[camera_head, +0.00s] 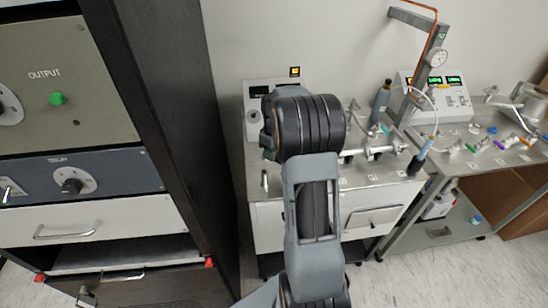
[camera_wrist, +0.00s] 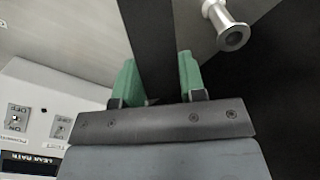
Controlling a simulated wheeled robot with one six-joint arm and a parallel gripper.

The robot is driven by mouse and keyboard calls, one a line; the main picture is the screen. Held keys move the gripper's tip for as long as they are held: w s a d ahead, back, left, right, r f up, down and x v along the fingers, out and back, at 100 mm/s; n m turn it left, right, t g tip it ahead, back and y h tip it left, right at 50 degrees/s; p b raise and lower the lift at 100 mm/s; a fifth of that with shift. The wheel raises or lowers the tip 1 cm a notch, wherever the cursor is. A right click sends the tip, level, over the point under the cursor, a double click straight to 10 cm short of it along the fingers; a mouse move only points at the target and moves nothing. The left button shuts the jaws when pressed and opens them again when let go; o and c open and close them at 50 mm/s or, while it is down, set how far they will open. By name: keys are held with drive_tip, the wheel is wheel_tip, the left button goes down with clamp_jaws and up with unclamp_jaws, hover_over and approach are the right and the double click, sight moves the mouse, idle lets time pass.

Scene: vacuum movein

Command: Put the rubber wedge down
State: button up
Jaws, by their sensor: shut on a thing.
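In the wrist view, the two green fingers of my gripper (camera_wrist: 157,60) stand apart, pointing away from the camera. I cannot tell whether the wedge touches anything.
A white instrument (camera_head: 254,122) stands at the back of the bench; its panel (camera_wrist: 28,125) shows in the wrist view. A metal flanged fitting (camera_wrist: 232,38) lies beyond the fingers. A black rack (camera_head: 150,110) stands left. A side table (camera_head: 480,160) holds several fittings.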

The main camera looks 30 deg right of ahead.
sight(275, 165)
drive_tip(key=f, duration=0.1)
drive_tip(key=w+d+f, duration=0.2)
drive_tip(key=shift+w+f+p, duration=0.25)
drive_tip(key=shift+f+p, duration=0.1)
drive_tip(key=shift+f, duration=0.05)
drive_tip(key=shift+w+f, duration=0.1)
drive_tip(key=shift+f, duration=1.6)
drive_tip(key=shift+f, duration=0.15)
drive_tip(key=o, duration=0.9)
